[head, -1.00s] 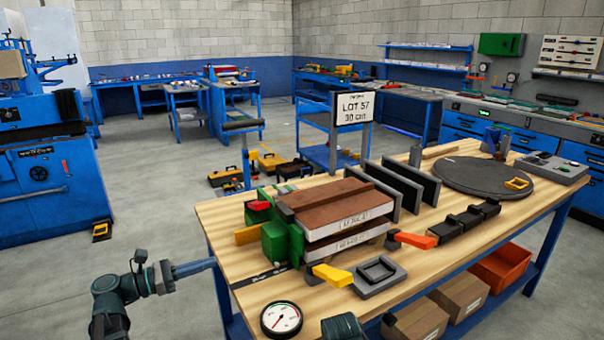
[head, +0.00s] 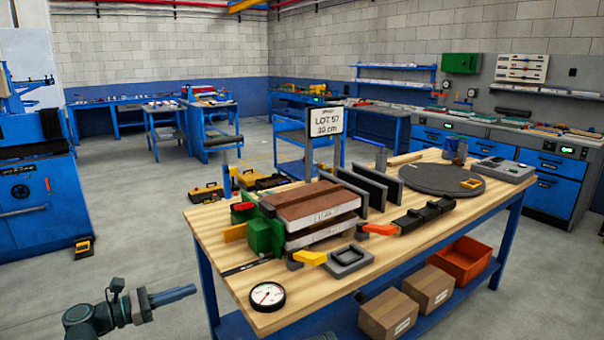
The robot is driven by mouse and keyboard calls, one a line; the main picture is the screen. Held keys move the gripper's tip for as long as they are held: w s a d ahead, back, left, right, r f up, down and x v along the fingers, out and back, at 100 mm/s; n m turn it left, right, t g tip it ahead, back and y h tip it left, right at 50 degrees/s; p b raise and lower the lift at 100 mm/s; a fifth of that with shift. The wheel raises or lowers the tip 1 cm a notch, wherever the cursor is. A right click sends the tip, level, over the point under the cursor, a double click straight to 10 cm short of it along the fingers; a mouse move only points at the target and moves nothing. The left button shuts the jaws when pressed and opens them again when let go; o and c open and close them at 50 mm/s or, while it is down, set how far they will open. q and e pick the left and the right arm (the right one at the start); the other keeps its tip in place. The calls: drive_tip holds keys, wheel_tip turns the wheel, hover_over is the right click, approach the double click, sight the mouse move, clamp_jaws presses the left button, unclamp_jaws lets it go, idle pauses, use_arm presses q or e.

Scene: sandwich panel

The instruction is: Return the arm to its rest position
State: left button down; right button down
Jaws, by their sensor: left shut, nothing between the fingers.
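My left gripper (head: 172,295) is at the lower left of the head view. It is shut, with its fingers together and nothing between them. It points right, toward the workbench, and is over the floor to the left of the bench's left edge, apart from it. On the wooden workbench (head: 330,285) the sandwich panel (head: 318,211), brown on top with pale layers, sits beside a green clamp block (head: 262,233). A yellow-handled clamp (head: 309,258) and an orange-handled clamp (head: 380,229) are in front of it.
A round dial gauge (head: 267,295) lies near the bench's front left corner. A grey tray (head: 349,260), black blocks (head: 424,215) and a dark round plate (head: 441,179) are also on the bench. Cardboard boxes and an orange bin (head: 463,261) are below.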

use_arm(q)
drive_tip(key=s+d+f+m+g+y, duration=0.4)
drive_tip(key=d+f+m+g+y, duration=0.25)
drive_tip(key=d+f+m, duration=0.65)
drive_tip(key=s+a+f+m+g+y, duration=0.1)
drive_tip(key=s+f+m+g+y, duration=0.2)
drive_tip(key=s+f+m+y, duration=0.7)
drive_tip(key=s+d+r+m, duration=0.2)
drive_tip(key=d+m, duration=0.3)
drive_tip(key=d, duration=0.5)
wheel_tip(320, 180, up, 18)
drive_tip(key=p, duration=1.8)
drive_tip(key=shift+s+d+h, duration=0.2)
drive_tip(key=shift+h, duration=0.15)
drive_tip(key=shift+g, duration=0.25)
